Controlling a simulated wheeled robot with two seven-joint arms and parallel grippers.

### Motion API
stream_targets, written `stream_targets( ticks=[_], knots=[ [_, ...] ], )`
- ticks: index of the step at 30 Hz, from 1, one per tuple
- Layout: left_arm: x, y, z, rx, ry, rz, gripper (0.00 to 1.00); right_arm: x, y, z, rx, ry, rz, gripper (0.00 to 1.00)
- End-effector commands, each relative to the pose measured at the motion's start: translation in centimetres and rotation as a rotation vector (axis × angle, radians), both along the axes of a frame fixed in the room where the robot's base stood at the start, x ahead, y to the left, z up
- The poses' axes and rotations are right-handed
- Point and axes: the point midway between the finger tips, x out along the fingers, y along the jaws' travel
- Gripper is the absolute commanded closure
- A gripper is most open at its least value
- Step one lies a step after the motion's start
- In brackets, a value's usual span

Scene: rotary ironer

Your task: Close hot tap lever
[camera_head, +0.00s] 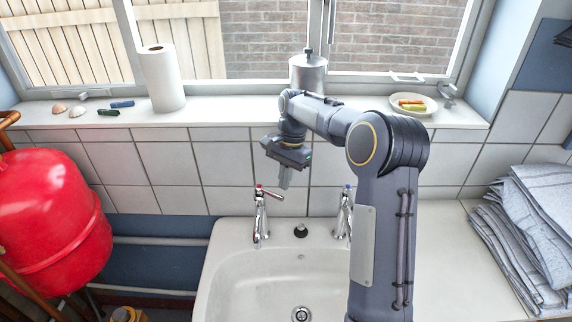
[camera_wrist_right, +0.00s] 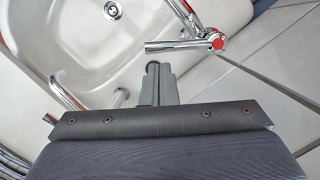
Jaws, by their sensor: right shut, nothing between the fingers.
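The chrome hot tap (camera_head: 261,218), marked red on top, stands at the sink's back left. Its lever (camera_head: 273,195) points to the right in the head view. In the wrist view the red-marked hot tap (camera_wrist_right: 217,43) is at upper right, with its lever (camera_wrist_right: 172,46) reaching left. My right gripper (camera_head: 285,180) points down just above the lever's free end, shut and empty. In the wrist view its closed fingers (camera_wrist_right: 153,70) are close to the lever's end; I cannot tell whether they touch. My left gripper is not in view.
The white sink (camera_head: 232,262) lies below. A red tank (camera_head: 50,222) is left, folded cloths (camera_head: 530,225) right. The tiled wall is close behind.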

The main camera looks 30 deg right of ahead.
Motion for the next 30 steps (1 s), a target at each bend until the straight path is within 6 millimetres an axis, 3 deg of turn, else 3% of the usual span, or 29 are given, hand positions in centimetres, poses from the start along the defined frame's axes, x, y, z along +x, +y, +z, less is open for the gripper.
stream_targets(
  ticks=[7,30],
  knots=[
    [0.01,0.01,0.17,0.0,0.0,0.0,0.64,-0.13,0.33,-1.44,0.0,-0.001,0.0,1.0],
    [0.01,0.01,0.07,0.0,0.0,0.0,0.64,-0.44,0.8,-1.41,0.001,-0.003,-0.072,1.0]
  ],
)
